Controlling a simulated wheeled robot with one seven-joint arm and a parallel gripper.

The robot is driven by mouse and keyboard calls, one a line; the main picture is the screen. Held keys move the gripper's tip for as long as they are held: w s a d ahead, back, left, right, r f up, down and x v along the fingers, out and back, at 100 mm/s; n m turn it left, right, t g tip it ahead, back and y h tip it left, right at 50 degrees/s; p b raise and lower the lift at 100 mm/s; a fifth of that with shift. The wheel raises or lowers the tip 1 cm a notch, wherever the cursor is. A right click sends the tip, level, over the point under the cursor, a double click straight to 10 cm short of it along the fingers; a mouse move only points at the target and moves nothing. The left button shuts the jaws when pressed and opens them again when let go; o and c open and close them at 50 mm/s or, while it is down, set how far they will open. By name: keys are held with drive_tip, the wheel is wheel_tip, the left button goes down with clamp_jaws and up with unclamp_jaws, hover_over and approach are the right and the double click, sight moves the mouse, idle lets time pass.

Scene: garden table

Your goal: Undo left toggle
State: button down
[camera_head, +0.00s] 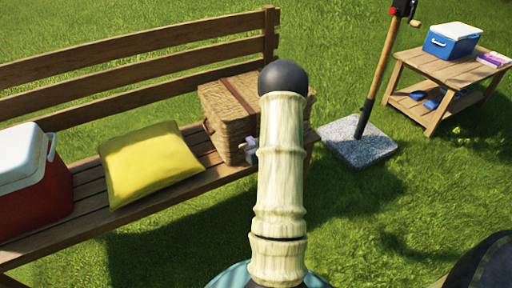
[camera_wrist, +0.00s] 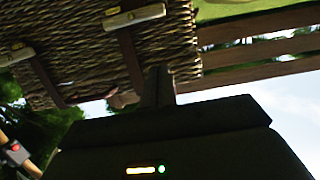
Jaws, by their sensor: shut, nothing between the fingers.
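The wicker basket (camera_head: 228,106) stands on the bench, partly hidden by my arm. The wrist view shows it close up, upside down (camera_wrist: 75,50), with two pale toggles on dark straps. One toggle (camera_wrist: 134,17) is at upper centre and the other (camera_wrist: 17,56) at the left edge. The flipped picture suggests the upper-centre one is the left toggle. Both lie across their straps. My gripper (camera_wrist: 158,84) is shut and empty, its tips near the basket's edge and apart from both toggles in the picture. In the head view my gripper (camera_head: 250,146) is mostly hidden behind my arm.
A yellow cushion (camera_head: 150,163) and a red-and-white cooler (camera_head: 32,182) sit left on the bench (camera_head: 112,222). A pole in a stone base (camera_head: 357,145) stands right of the basket. A low table (camera_head: 446,72) holds a blue cooler (camera_head: 452,42). Grass in front is open.

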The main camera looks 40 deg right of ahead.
drive_tip(key=x, duration=0.5)
drive_tip(key=shift+f+b, duration=0.1)
drive_tip(key=shift+b, duration=0.3)
wheel_tip(320, 180, down, 3)
drive_tip(key=shift+r+b, duration=0.2)
drive_tip(key=shift+b, duration=0.3)
drive_tip(key=shift+f, duration=0.65)
drive_tip(key=shift+w, duration=0.15)
drive_tip(key=shift+b, duration=0.35)
drive_tip(key=shift+s, duration=0.25)
